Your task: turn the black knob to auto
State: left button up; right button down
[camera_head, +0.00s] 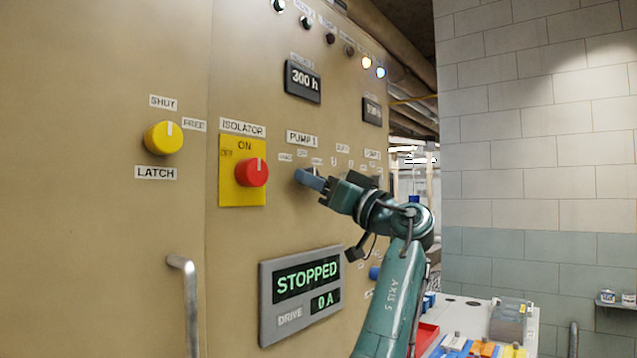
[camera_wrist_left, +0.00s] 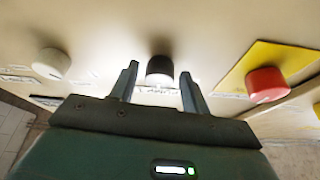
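The black knob (camera_wrist_left: 160,68) stands on the beige panel. In the left wrist view it shows between the two fingertips of my left gripper (camera_wrist_left: 159,75). The fingers are apart, one on each side, with a visible gap to the knob. In the head view my left gripper (camera_head: 312,180) is at the panel below the PUMP 1 label (camera_head: 302,138) and hides most of the knob. The small position labels around the knob are too blurred to read, and I cannot tell where it points. My right gripper is not in view.
A red knob (camera_head: 252,173) on a yellow ISOLATOR plate (camera_head: 230,191) and a yellow knob (camera_head: 163,138) are to the left. A STOPPED display (camera_head: 303,290) is below. A door handle (camera_head: 190,300) sticks out. A white knob (camera_wrist_left: 52,63) shows in the wrist view.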

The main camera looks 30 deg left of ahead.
pick_arm(q)
jog(key=c, duration=0.8)
jog(key=shift+m, duration=0.4)
jog(key=m+t+h, duration=0.1)
jog(key=m, duration=0.3)
jog(key=m+t+h+p, duration=0.1)
jog(key=m+t, duration=0.1)
jog(key=m, duration=0.1)
jog(key=m+t+h+p, duration=0.1)
jog(key=m+t, duration=0.1)
jog(key=m, duration=0.2)
jog(key=shift+s+r+m, duration=0.25)
jog(key=shift+s+m, duration=0.05)
jog(key=shift+s, duration=0.1)
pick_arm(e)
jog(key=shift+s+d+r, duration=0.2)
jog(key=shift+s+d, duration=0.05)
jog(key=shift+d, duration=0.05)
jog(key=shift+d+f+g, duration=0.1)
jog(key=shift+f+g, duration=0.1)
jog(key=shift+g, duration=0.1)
